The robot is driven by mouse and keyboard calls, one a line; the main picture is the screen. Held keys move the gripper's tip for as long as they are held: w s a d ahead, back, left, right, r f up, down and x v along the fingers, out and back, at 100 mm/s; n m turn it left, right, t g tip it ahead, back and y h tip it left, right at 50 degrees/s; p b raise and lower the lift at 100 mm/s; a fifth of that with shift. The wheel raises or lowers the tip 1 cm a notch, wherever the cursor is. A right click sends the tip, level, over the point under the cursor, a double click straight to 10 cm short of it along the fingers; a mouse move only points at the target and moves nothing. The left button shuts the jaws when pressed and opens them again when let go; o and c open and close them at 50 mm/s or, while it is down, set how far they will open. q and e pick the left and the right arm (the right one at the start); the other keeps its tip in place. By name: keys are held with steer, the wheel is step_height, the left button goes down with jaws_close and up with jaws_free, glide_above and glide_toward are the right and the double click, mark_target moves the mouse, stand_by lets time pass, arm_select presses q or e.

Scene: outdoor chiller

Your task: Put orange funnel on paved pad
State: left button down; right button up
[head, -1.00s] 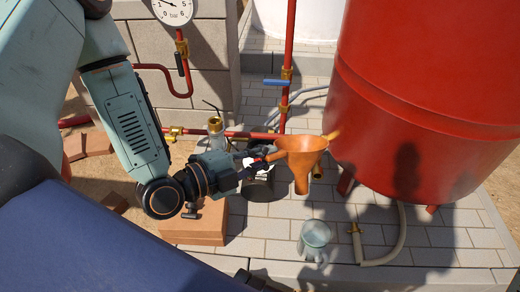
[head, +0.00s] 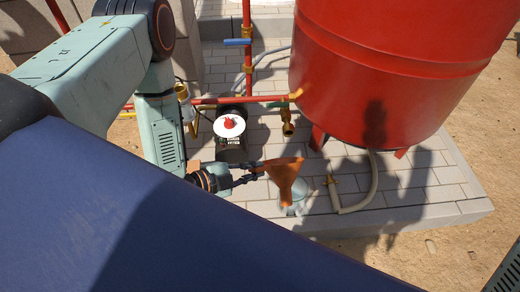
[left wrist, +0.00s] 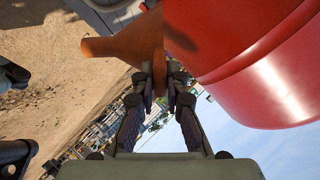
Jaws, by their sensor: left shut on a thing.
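The orange funnel (head: 284,172) is held upright, wide mouth up and spout down, above the paved pad (head: 437,178). My left gripper (head: 258,172) is shut on the funnel's rim or side tab from the left. In the left wrist view the funnel (left wrist: 125,44) also shows between the fingertips (left wrist: 160,76). The spout hangs in front of a clear glass jar (head: 299,190) on the pad and hides part of it. I cannot tell the exact gap between spout and jar. My right gripper is not in view.
A big red tank (head: 390,75) on short legs stands at the back right. A pale hose (head: 372,185) lies right of the jar. A black device with a white and red top (head: 230,127) and red pipes (head: 246,60) stand behind. The pad's right part is bare.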

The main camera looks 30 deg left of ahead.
arm_select(q)
steer(key=a+f+n+y, duration=0.3)
steer(key=f+n, duration=0.1)
steer(key=f, duration=0.3)
steer(key=a+f+n+y+b, duration=0.1)
steer(key=a+f+n+y, duration=0.2)
steer(key=f, duration=0.4)
steer(key=s+a+f+n+y+b, duration=0.1)
steer(key=a+f+n+y, duration=0.2)
steer(key=f+n+y, duration=0.2)
step_height(320, 180, down, 3)
steer(key=shift+a+r+n+g, duration=0.1)
steer(key=shift+a+n+g, duration=0.3)
steer(key=shift+n, duration=0.8)
steer(key=shift+s, duration=0.1)
steer(key=shift+r, duration=0.1)
step_height(320, 180, down, 9)
steer(key=b, duration=0.8)
